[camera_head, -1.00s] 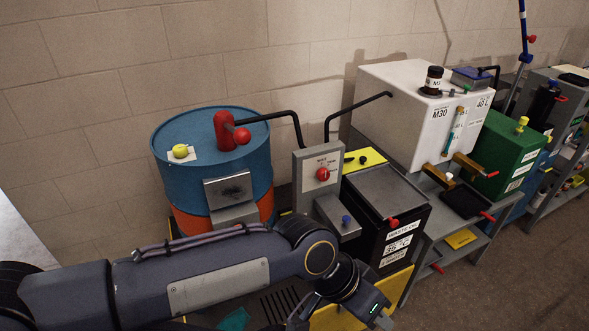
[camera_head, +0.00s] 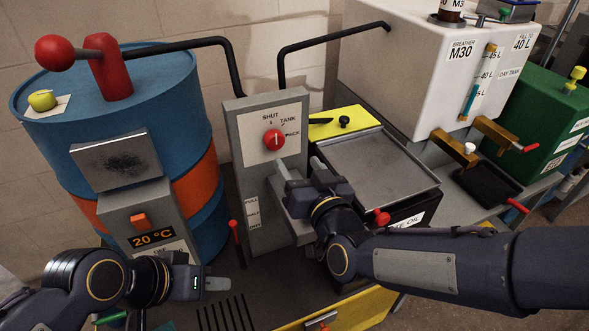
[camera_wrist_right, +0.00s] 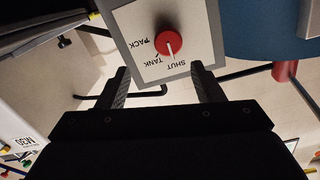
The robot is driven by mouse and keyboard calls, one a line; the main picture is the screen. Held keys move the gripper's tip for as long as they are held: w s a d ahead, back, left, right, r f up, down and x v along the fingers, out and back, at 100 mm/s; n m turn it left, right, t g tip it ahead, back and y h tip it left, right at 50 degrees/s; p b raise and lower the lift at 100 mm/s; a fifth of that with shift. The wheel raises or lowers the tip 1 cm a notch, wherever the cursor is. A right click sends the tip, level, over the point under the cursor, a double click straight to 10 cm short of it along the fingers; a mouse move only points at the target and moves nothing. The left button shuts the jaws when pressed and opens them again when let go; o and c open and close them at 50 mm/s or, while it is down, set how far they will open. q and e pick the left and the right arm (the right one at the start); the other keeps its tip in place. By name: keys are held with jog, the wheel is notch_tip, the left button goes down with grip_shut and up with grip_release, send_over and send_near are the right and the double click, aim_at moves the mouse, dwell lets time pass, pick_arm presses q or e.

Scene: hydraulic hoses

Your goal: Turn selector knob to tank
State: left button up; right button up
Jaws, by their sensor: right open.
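The red selector knob (camera_head: 274,139) sits on the white label plate (camera_head: 258,150) of a grey upright panel, with SHUT, TANK and PACK marked around it. Its white pointer line points up, about toward SHUT. The knob also shows in the right wrist view (camera_wrist_right: 172,38), upside down, ahead of my fingers. My right gripper (camera_head: 298,166) is open and empty, just below and to the right of the knob, not touching it. In the right wrist view its two fingers (camera_wrist_right: 160,72) are spread apart. My left gripper (camera_head: 215,284) is low at the left; its finger gap is unclear.
A blue and orange drum (camera_head: 185,90) with a red pump handle stands left. A grey box reading 20 °C (camera_head: 150,222) is before it. A black waste oil container with a grey tray top (camera_head: 380,165) is right of the panel, beside a white tank (camera_head: 400,70).

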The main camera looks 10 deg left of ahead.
aim_at(277, 143)
jog(key=shift+y, duration=0.3)
jog(key=x, duration=0.6)
jog(key=a+x, duration=0.1)
jog(key=x, duration=0.2)
jog(key=shift+s+f, duration=0.2)
jog(key=shift+s, duration=0.1)
jog(key=shift+c, duration=0.3)
jog(key=c, duration=0.9)
